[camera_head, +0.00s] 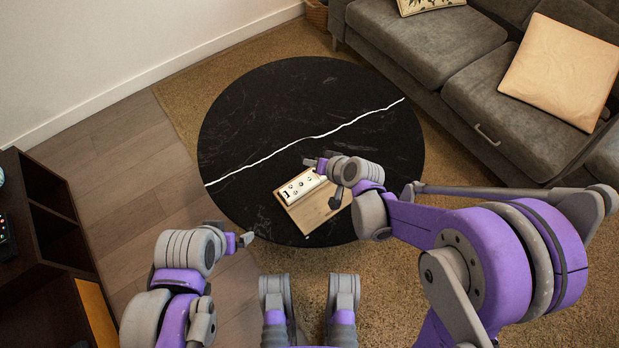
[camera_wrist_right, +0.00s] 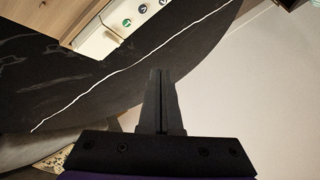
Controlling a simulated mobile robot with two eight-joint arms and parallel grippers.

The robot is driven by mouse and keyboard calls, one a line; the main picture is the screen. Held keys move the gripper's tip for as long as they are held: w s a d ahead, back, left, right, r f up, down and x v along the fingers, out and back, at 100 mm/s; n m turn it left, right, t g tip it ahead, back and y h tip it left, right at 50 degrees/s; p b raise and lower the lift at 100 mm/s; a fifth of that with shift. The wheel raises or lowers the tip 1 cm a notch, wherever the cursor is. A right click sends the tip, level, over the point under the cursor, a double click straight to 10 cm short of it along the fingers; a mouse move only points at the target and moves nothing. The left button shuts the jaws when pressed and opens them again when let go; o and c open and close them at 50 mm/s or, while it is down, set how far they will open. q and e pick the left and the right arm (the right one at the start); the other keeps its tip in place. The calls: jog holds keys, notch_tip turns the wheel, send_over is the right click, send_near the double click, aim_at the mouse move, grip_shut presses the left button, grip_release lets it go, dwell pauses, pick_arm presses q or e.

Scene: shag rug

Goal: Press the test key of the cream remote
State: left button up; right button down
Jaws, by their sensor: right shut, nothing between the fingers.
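The cream remote (camera_head: 297,190) lies along the left edge of a wooden board (camera_head: 325,212) on the round black table (camera_head: 260,110). It has several small round keys on its top. In the right wrist view the remote (camera_wrist_right: 95,44) shows at the upper left, partly cut off, with a green key and darker keys; I cannot read their labels. My right gripper (camera_head: 308,162) is shut and empty, above the table near the remote's far end. Its fingers show in the right wrist view (camera_wrist_right: 161,72), apart from the remote. My left gripper (camera_head: 248,238) is beyond the table's near-left edge, its jaws too small to judge.
A grey sofa (camera_head: 430,45) with cushions stands at the upper right. A dark shelf unit (camera_head: 45,230) is at the left. The table's far and left parts are clear, with a white vein across them.

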aim_at(311, 182)
notch_tip(311, 182, down, 7)
jog(key=b, duration=0.5)
jog(key=shift+f+b, duration=0.1)
jog(key=shift+b, duration=0.2)
jog(key=shift+f, duration=0.15)
dwell(1.4)
jog(key=shift+f, duration=0.3)
jog(key=shift+f, duration=0.3)
dwell(0.6)
jog(key=shift+r, duration=0.1)
jog(key=shift+r+p, duration=0.5)
jog(key=shift+r, duration=0.2)
